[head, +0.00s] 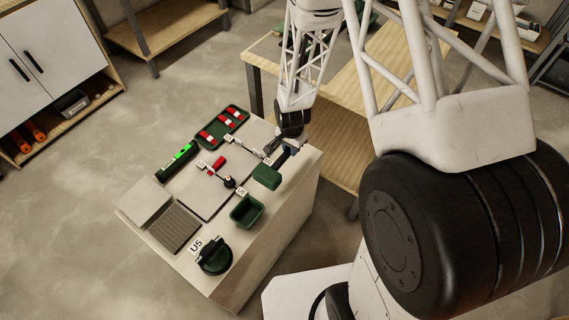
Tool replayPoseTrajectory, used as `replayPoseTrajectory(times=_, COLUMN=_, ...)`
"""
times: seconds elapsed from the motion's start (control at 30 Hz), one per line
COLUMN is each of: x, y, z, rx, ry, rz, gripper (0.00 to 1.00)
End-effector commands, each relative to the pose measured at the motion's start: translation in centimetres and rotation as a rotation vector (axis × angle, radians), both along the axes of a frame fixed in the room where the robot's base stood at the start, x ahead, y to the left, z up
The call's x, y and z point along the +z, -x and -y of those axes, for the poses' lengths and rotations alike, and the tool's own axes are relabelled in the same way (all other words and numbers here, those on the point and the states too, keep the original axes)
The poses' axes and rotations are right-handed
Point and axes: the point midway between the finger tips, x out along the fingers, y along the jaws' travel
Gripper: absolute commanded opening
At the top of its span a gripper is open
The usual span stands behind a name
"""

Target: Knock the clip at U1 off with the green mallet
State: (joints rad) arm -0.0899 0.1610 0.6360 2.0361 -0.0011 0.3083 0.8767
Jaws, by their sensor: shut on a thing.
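My gripper (288,149) is over the right side of the workbench top, shut on the green mallet. The green mallet's block-shaped head (267,176) shows just below and left of the gripper, near the bench's right edge. Its handle is mostly hidden by the gripper. A red clip piece (217,165) stands on the pale tiles, left of the gripper. A small dark piece (229,182) is at the tiles just below it. Small white labels lie near the tiles, too small to read, so I cannot tell which is U1.
A green tray (241,114) with several red pieces lies at the back. A green level (176,162) lies at the left. A green open bin (246,211), a dark round tool (214,257) by label U5 (196,245), and a grey ribbed pad (174,228) are nearer.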

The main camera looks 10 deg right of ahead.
Motion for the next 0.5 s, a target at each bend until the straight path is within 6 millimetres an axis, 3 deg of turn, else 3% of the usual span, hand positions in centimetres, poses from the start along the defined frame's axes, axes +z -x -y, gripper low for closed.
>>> replayPoseTrajectory(times=0.27, x=0.2, y=-4.0, z=-1.5, rx=0.004, ry=0.003, rz=0.006, gripper=0.00)
replayPoseTrajectory(times=0.5, x=0.7, y=-10.6, z=-4.4, rx=0.006, ry=0.010, rz=0.014, gripper=0.00)
